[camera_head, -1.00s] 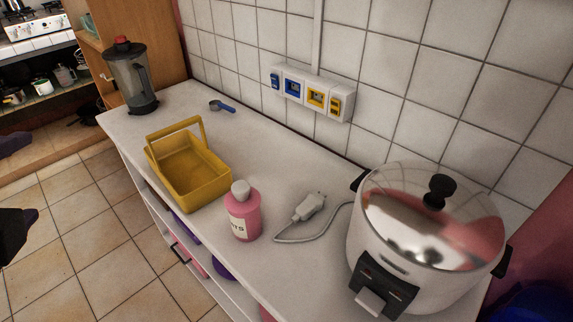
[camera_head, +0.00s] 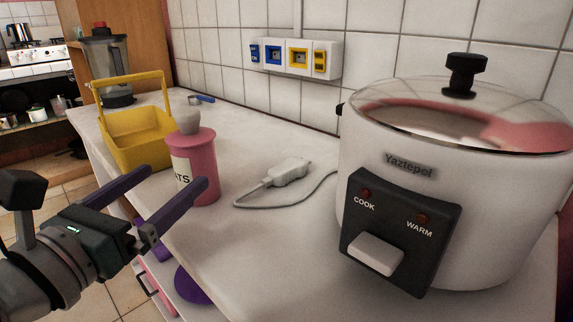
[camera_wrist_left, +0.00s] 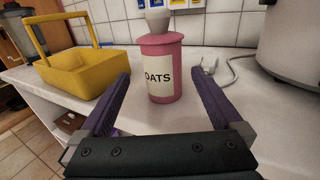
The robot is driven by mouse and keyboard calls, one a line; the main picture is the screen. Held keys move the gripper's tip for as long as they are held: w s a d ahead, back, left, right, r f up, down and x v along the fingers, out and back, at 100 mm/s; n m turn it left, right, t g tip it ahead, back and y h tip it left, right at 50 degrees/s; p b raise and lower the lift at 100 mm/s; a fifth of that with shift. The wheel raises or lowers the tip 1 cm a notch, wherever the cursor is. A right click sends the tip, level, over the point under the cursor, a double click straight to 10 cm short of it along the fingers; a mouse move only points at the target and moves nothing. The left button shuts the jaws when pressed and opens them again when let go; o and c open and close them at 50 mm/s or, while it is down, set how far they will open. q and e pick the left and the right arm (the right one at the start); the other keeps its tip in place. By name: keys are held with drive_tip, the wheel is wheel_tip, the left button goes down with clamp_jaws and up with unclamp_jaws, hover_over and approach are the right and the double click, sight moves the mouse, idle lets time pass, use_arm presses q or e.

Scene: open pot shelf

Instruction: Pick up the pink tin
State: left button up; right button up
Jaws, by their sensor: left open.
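The pink tin (camera_head: 203,171) stands upright on the white counter, with a grey-white lid and a pale label ending in "TS" in the head view. In the left wrist view the pink tin (camera_wrist_left: 162,88) shows its "OATS" label, centred between and beyond the purple fingers. My left gripper (camera_head: 172,200) is open and empty, just in front of the tin at the counter's front edge. In the left wrist view its fingers (camera_wrist_left: 162,92) point toward the tin, one on each side of it. I cannot tell whether they touch it. My right gripper is not in view.
A yellow basket (camera_head: 131,141) with a raised handle stands left of the tin. A white plug and cord (camera_head: 287,171) lie to its right, before a large rice cooker (camera_head: 452,205). A blender (camera_head: 109,70) and a blue-handled scoop (camera_head: 201,98) are farther back.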

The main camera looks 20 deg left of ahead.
sight(184, 171)
use_arm(q)
drive_tip(key=w, duration=0.6)
drive_tip(key=shift+w+f, duration=0.1)
drive_tip(key=shift+w, duration=0.3)
drive_tip(key=c, duration=1.5)
drive_tip(key=shift+c, duration=0.2)
